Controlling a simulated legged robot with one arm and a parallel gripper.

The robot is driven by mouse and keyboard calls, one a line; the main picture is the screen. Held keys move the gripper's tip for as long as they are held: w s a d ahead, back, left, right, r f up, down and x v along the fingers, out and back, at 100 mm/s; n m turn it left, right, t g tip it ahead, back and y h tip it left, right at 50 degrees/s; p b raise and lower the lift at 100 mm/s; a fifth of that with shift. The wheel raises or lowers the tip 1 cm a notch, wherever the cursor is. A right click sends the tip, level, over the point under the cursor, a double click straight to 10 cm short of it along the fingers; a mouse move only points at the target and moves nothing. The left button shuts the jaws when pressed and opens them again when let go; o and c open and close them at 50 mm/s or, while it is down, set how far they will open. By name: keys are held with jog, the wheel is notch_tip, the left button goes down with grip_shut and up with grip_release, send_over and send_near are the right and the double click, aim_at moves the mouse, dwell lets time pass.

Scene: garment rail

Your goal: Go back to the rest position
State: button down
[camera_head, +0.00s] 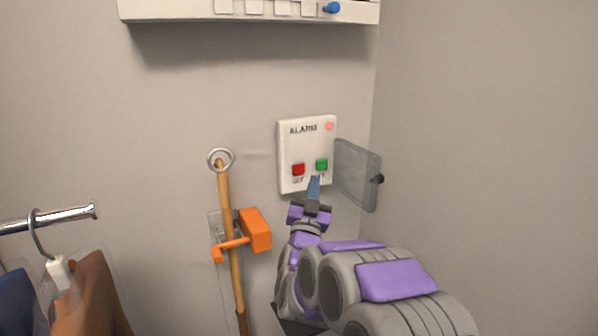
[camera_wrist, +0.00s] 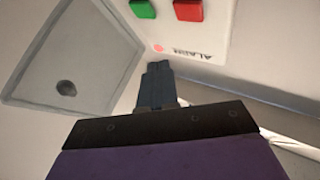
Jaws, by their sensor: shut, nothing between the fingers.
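My gripper (camera_head: 314,187) is shut and empty, its fingertips just below the green button (camera_head: 321,165) on the white alarm panel (camera_head: 306,132). I cannot tell whether the tips touch the panel. My arm reaches up from the lower right. A red button (camera_head: 298,170) sits left of the green one, and a small red light (camera_head: 329,126) glows at the panel's top right. The clear cover (camera_head: 357,175) stands swung open to the right. In the wrist view the shut fingers (camera_wrist: 158,80) point toward the panel (camera_wrist: 245,35), which appears upside down, with the cover (camera_wrist: 70,55) at left.
A wooden pole (camera_head: 225,195) with a ring on top stands in an orange clip (camera_head: 254,230) left of my gripper. A metal rail (camera_head: 50,217) with hanging garments (camera_head: 85,300) is at lower left. A white shelf (camera_head: 250,12) hangs above. The right wall is bare.

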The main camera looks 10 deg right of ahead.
jog(key=s+a+f+n+g+y, duration=0.3)
jog(key=s+f+g+y, duration=0.2)
jog(key=s+f+g, duration=0.15)
jog(key=s+a+f+n+g+y, duration=0.3)
jog(key=s+f+g+y, duration=0.2)
jog(key=s+f, duration=0.15)
jog(key=s+d+f+g, duration=0.2)
jog(key=s+g, duration=0.2)
jog(key=s, duration=0.8)
jog(key=s+d+f+g+h, duration=0.1)
jog(key=s+g, duration=0.3)
jog(key=s, duration=0.9)
jog(key=s+d+f+g+h, duration=0.1)
jog(key=s+d+f+g, duration=0.2)
jog(key=s, duration=0.9)
jog(key=shift+s+n+g, duration=0.2)
jog(key=shift+n+g, duration=0.1)
jog(key=shift+g, duration=0.45)
